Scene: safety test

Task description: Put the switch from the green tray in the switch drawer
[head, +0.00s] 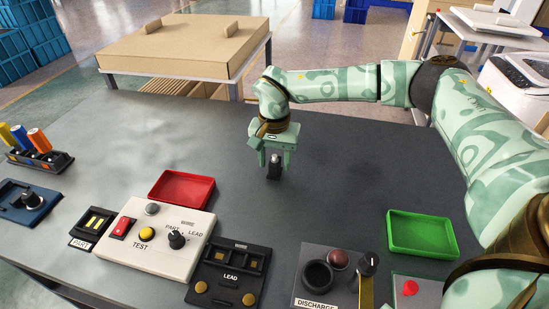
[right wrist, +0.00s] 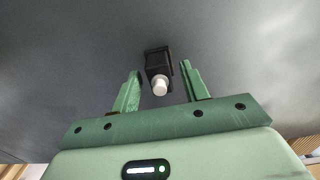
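A small black switch (head: 274,168) with a light cap is at the middle of the grey table, apart from the trays. My right gripper (head: 275,162) points down over it, one finger on each side. In the right wrist view the switch (right wrist: 158,70) shows between the fingertips of the right gripper (right wrist: 160,82), with a gap on both sides, so the gripper is open. The green tray (head: 420,252) at the right looks empty. I cannot make out a switch drawer. My left gripper is not in view.
A red tray (head: 182,188) lies behind the white test panel (head: 155,237). A black lead tester (head: 228,272) and a discharge panel (head: 328,272) line the front. A battery rack (head: 40,160) stands left. A tan box (head: 185,48) stands beyond the table. The table around the switch is clear.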

